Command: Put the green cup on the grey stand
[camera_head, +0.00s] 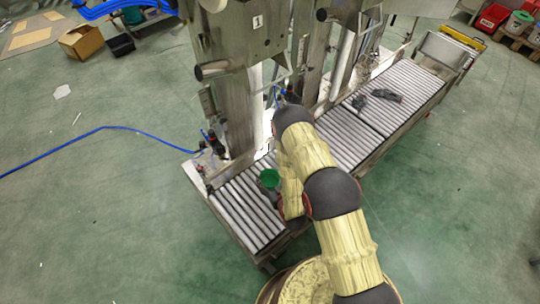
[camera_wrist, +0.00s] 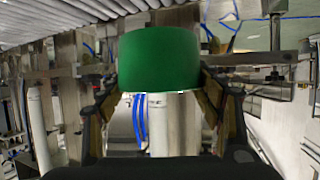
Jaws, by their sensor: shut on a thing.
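The green cup (camera_head: 269,178) shows over the near left part of the roller conveyor, beside the end of my arm. In the wrist view the green cup (camera_wrist: 160,58) fills the upper middle, between the two fingers of my gripper (camera_wrist: 160,88). My gripper is shut on the cup, with one finger on each side. In the head view my arm hides most of the gripper. I cannot tell how far the cup is above the rollers. I cannot make out a grey stand for certain in either view.
The roller conveyor (camera_head: 240,213) runs from lower left to upper right. A steel machine frame (camera_head: 235,90) with posts stands along its far side. Dark grey items (camera_head: 386,95) lie on the far rollers. A blue hose (camera_head: 100,129) lies on the green floor.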

